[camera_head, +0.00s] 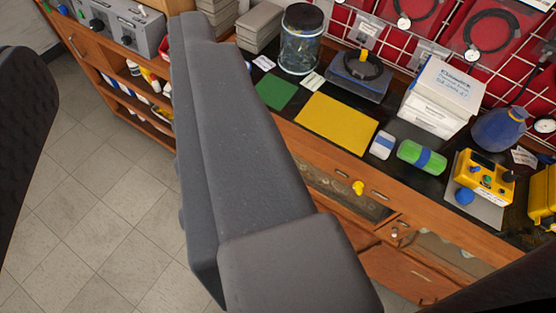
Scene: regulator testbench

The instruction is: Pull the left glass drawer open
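The left glass drawer (375,208) is in the front of the wooden bench, right of the picture's middle. It has a wooden frame, a glass pane with round items behind it, and a yellow knob (358,187). It looks shut, and its left part is hidden by a large grey link of my arm. A second glass drawer (445,251) with a pale knob (394,235) is to its right. I cannot make out my gripper or its fingertips in this view.
On the dark bench top are a yellow mat (336,122), a green mat (276,92), a glass jar (301,40), white boxes (440,95), a green cylinder (421,157) and a yellow device (483,179). Open shelves (125,95) stand at left. The tiled floor (110,200) is clear.

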